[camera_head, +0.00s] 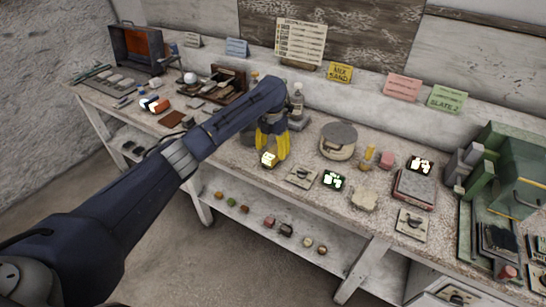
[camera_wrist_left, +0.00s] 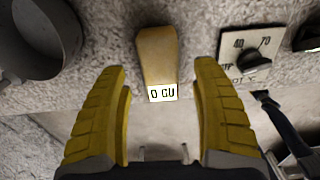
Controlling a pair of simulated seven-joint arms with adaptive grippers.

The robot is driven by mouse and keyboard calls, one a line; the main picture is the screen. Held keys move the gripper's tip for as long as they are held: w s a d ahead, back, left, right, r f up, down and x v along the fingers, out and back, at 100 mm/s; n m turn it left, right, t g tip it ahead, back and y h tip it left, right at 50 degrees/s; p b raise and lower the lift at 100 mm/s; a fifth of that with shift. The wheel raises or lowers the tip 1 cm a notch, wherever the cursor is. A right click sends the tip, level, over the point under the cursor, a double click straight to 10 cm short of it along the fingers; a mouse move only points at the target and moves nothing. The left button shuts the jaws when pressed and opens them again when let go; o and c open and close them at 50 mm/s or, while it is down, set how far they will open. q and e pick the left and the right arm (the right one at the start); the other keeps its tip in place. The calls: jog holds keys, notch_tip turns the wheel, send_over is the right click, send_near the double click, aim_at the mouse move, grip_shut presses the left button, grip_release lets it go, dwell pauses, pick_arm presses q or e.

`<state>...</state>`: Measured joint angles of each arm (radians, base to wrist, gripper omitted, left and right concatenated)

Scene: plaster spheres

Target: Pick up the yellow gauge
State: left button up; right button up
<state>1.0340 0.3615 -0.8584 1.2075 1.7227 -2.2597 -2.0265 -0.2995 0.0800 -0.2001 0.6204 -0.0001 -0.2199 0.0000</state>
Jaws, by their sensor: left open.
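The yellow gauge (camera_head: 269,159) lies near the front edge of the workbench, partly hidden by my fingers in the head view. In the left wrist view the gauge (camera_wrist_left: 157,55) has a rounded tan-yellow body and a lit white display at its near end. My left gripper (camera_head: 272,152) reaches down over it with yellow fingers. In the left wrist view the gripper (camera_wrist_left: 162,75) is open, one finger on each side of the gauge, with gaps on both sides. Whether the fingertips are down at its height I cannot tell. My right gripper is not in view.
A dial plate (camera_head: 302,177) lies just right of the gauge, with a green display device (camera_head: 333,180) beyond it. A grey round vessel (camera_wrist_left: 45,40) stands close left in the wrist view. A round lidded tin (camera_head: 338,140) stands behind. The lower shelf (camera_head: 330,233) holds small pieces.

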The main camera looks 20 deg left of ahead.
aim_at(273, 152)
pick_arm(q)
jog(key=shift+w+f, duration=0.1)
jog(key=shift+f, duration=2.1)
jog(key=shift+f, duration=0.25)
jog(key=shift+c, duration=0.4)
jog(key=c, duration=1.3)
jog(key=shift+d+r, duration=0.1)
notch_tip(273, 152, up, 20)
jog(key=shift+r, duration=0.2)
jog(key=shift+c, duration=0.2)
